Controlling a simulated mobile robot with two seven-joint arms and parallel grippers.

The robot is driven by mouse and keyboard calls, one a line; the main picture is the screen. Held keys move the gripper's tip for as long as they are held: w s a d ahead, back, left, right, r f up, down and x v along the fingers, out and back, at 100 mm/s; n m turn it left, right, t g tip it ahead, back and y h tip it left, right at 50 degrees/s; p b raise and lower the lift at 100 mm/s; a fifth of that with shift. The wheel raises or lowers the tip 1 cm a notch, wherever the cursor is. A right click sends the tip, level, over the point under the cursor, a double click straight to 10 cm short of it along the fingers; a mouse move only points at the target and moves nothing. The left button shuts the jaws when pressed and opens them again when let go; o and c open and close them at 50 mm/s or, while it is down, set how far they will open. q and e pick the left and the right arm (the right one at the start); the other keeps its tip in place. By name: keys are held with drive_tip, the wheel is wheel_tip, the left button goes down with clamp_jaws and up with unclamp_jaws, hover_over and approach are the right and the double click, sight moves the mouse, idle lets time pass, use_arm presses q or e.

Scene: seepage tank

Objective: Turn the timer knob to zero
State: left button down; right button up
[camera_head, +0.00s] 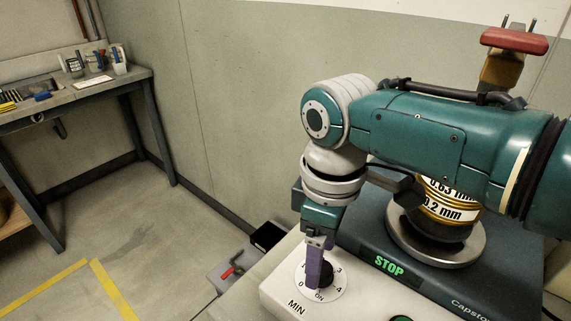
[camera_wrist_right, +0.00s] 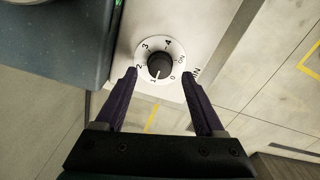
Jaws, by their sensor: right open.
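The timer knob (camera_head: 326,273) is a dark round knob on a white dial (camera_head: 340,285) on the machine's pale front panel, with MIN printed beside it. In the right wrist view the knob (camera_wrist_right: 159,65) shows whole, ringed by the figures 0 to 4 and ON. I cannot tell for sure which figure it points at. My right gripper (camera_head: 319,262) reaches down over the dial, and a purple finger hides part of it. In the right wrist view my right gripper (camera_wrist_right: 159,75) is open, its fingers apart on either side of the dial. My left gripper is out of view.
The machine's green display (camera_head: 389,265) reads STOP. A sieve stack (camera_head: 448,205) stands on its round plate behind my right arm. A workbench (camera_head: 100,88) with small items stands at the far left. A red-handled item (camera_head: 230,271) lies low beside the machine. The floor at left is clear.

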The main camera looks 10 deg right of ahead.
use_arm(q)
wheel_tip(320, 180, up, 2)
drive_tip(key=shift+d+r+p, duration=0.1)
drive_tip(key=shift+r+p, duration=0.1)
drive_tip(key=shift+p, duration=0.55)
use_arm(e)
wheel_tip(320, 180, up, 8)
drive_tip(key=shift+f, duration=0.2)
